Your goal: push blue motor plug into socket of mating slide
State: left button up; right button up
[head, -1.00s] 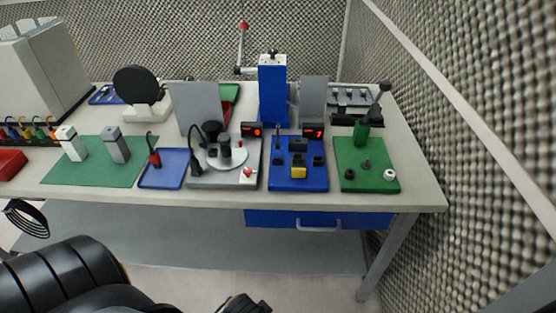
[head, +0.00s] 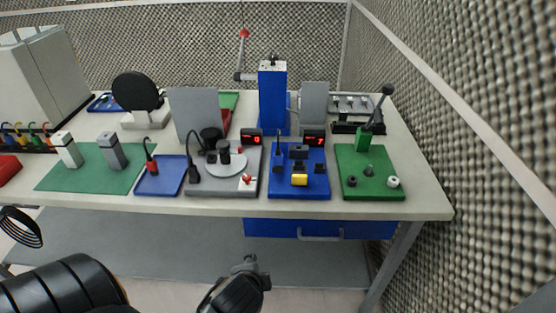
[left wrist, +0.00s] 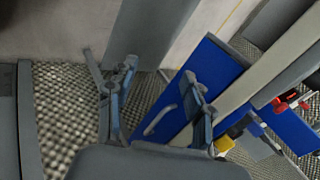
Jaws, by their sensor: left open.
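A blue base plate (head: 312,190) on the table carries small black blocks (head: 299,152), a yellow block (head: 299,180) and a slim dark blue upright piece (head: 278,145) at its left. That piece may be the motor plug; plug, socket and slide are too small to tell apart surely. My left gripper (head: 250,264) is in front of the table, below its front edge, apart from the plate. In the left wrist view the left gripper (left wrist: 160,82) is open and empty, with the yellow block (left wrist: 226,142) beyond the right finger. My right gripper is not in view.
A grey plate (head: 225,188) with a round disc stands left of the blue plate, and a green plate (head: 372,190) with a lever stands right. A blue drawer (head: 290,228) hangs under the table (head: 425,205). A foam wall (head: 470,150) bounds the right side.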

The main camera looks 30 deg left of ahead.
pick_arm(q)
jog(key=w+a+r+m+t+y, duration=0.1)
jog(key=w+r+m, duration=0.1)
jog(key=m, duration=0.1)
jog(key=w+a+r+m+t+y, duration=0.1)
jog(key=w+r+m, duration=0.1)
jog(key=w+m, duration=0.1)
jog(key=w+a+r+m+t+y, duration=0.2)
jog(key=w+m, duration=0.1)
jog(key=shift+w+a+m, duration=0.1)
jog(key=shift+w+m, duration=0.15)
jog(key=shift+m, duration=0.05)
jog(key=m+t+y, duration=0.2)
jog(key=m+t, duration=0.3)
jog(key=m, duration=0.6)
send_near(278, 157)
jog(key=p+x, duration=0.1)
jog(key=x, duration=1)
jog(key=shift+f, duration=0.1)
grip_shut()
